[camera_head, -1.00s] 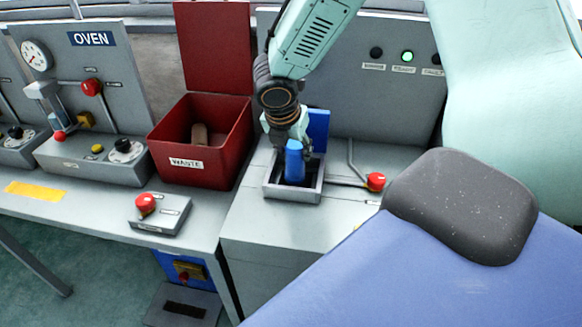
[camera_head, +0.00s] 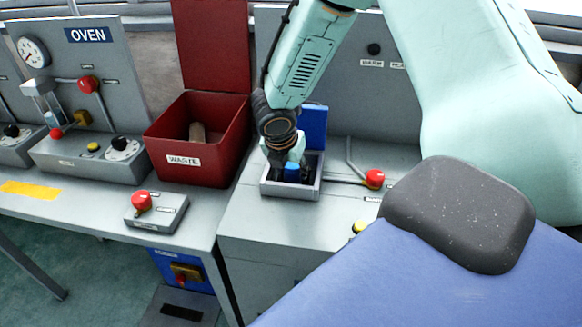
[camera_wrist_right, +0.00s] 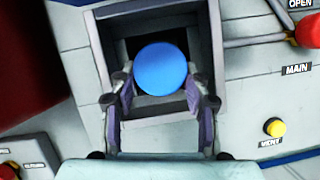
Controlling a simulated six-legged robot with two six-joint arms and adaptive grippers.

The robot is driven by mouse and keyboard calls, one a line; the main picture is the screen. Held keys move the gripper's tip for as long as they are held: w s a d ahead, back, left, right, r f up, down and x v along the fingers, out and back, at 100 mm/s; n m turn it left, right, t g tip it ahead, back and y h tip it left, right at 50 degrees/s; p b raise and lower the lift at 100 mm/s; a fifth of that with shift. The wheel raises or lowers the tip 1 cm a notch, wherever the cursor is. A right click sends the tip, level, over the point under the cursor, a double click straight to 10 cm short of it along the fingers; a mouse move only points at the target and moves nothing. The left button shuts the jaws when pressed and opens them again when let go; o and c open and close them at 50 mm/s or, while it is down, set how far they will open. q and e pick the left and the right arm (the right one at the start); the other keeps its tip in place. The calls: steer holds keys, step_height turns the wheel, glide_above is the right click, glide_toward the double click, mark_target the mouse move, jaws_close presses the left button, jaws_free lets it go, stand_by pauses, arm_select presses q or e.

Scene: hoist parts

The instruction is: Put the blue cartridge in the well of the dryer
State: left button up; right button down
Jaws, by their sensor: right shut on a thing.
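The blue cartridge (camera_head: 292,170) stands in the square opening of the dryer's well (camera_head: 290,193), with only its upper end showing above the rim. In the right wrist view its round blue top (camera_wrist_right: 161,68) lies between my two fingers, over the dark well (camera_wrist_right: 135,48). My right gripper (camera_head: 290,165) points down at the well and is shut on the cartridge. It also shows in the right wrist view (camera_wrist_right: 162,92). How deep the cartridge's lower end sits is hidden. A blue lid (camera_head: 314,126) stands open behind the well. My left gripper is not in view.
A red-knobbed lever (camera_head: 374,179) is right of the well. The red waste bin (camera_head: 185,161), holding a brown piece (camera_head: 197,132), stands close on the left. A yellow button (camera_wrist_right: 274,127) is near the well. A red-knobbed switch box (camera_head: 157,212) sits front left.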

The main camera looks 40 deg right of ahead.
steer(key=shift+w+d+f, duration=0.1)
steer(key=shift+d+f, duration=0.2)
steer(key=shift+f, duration=0.25)
steer(key=c, duration=1)
jaws_free()
steer(key=shift+c, duration=0.2)
steer(key=o, duration=0.4)
steer(key=shift+a+r, duration=0.15)
steer(key=shift+a, duration=0.1)
steer(key=shift+d, duration=0.15)
steer(key=shift+r, duration=0.4)
steer(key=p+v, duration=0.3)
steer(key=v, duration=0.9)
steer(key=shift+r, duration=0.1)
